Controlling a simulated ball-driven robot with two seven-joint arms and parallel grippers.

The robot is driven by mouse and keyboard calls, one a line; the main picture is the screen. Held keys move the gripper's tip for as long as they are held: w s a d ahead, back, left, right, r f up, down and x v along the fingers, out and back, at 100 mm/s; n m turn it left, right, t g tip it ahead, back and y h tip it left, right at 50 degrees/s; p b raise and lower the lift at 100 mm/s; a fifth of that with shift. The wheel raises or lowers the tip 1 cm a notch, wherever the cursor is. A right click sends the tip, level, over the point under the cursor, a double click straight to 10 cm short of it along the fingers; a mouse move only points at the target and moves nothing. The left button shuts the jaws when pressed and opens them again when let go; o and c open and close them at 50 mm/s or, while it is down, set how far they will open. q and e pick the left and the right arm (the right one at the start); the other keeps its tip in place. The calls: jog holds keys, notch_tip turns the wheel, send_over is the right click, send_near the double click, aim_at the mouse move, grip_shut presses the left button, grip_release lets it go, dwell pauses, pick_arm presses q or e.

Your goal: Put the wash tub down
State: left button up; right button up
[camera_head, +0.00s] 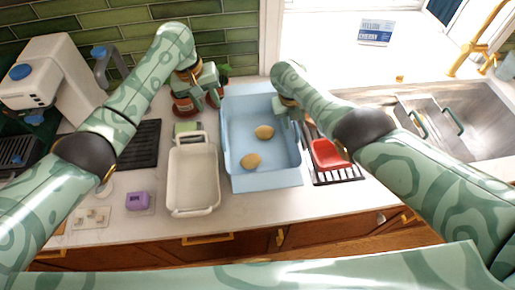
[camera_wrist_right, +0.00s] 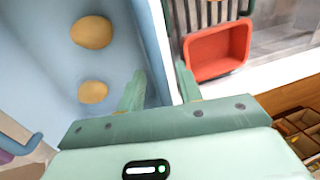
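The wash tub (camera_head: 262,180) is light blue and stands level at the middle of the counter, or just above it; I cannot tell which. It holds two round tan things (camera_head: 264,132) and shows in the right wrist view (camera_wrist_right: 90,65). My left gripper (camera_head: 215,93) is at the tub's upper left side; its fingertips are too small to read. My right gripper (camera_wrist_right: 160,75) has one finger inside the tub and one outside, with the right wall between them. Whether the fingers press the wall is unclear. In the head view, my right arm partly hides that side.
A cream dish (camera_head: 193,208) stands close on the left. A rack (camera_head: 340,178) with a red container (camera_head: 328,153) is close on the right, before the sink (camera_head: 470,120). A purple block (camera_head: 138,201) lies left. The counter strip in front of the tub is clear.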

jog(key=shift+w+a+r, duration=0.1)
jog(key=shift+r, duration=0.15)
pick_arm(q)
jog(key=v, duration=0.2)
jog(key=shift+r, duration=0.4)
pick_arm(e)
jog(key=v, duration=1.1)
jog(key=shift+r, duration=0.25)
